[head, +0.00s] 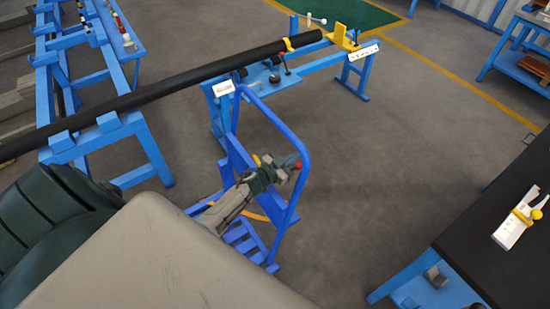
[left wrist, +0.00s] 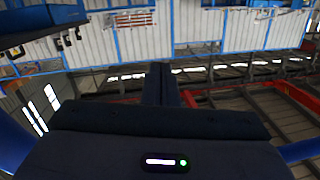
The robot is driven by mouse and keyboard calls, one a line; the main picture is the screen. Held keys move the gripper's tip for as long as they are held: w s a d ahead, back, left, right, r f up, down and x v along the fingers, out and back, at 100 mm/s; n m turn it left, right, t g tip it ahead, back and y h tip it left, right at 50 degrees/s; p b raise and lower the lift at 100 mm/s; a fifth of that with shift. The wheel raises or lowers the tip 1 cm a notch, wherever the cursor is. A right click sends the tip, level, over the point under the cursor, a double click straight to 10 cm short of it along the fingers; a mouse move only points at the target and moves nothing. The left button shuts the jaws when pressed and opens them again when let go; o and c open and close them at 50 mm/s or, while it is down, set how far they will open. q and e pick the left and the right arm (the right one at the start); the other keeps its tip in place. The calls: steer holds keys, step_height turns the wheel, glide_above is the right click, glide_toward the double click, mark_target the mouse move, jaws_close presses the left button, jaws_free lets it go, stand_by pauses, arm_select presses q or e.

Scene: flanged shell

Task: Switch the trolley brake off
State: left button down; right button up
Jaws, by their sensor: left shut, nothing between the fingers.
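The blue trolley (head: 305,165) stands in the middle of the head view, with a tall hoop handle and a slatted base (head: 243,238). My right gripper is not in view.
A long black pipe (head: 200,78) lies across blue stands behind the trolley. A blue stand (head: 365,75) with a yellow clamp is at the back. A dark-topped bench (head: 480,235) is at the right. Grey floor (head: 400,150) between is clear.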

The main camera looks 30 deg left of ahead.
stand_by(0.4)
arm_select(q)
steer(key=s+r+p, duration=0.6)
steer(key=s+r, duration=0.1)
steer(key=r, duration=0.4)
steer(key=shift+a, duration=0.25)
steer(key=shift+a, duration=0.1)
stand_by(0.3)
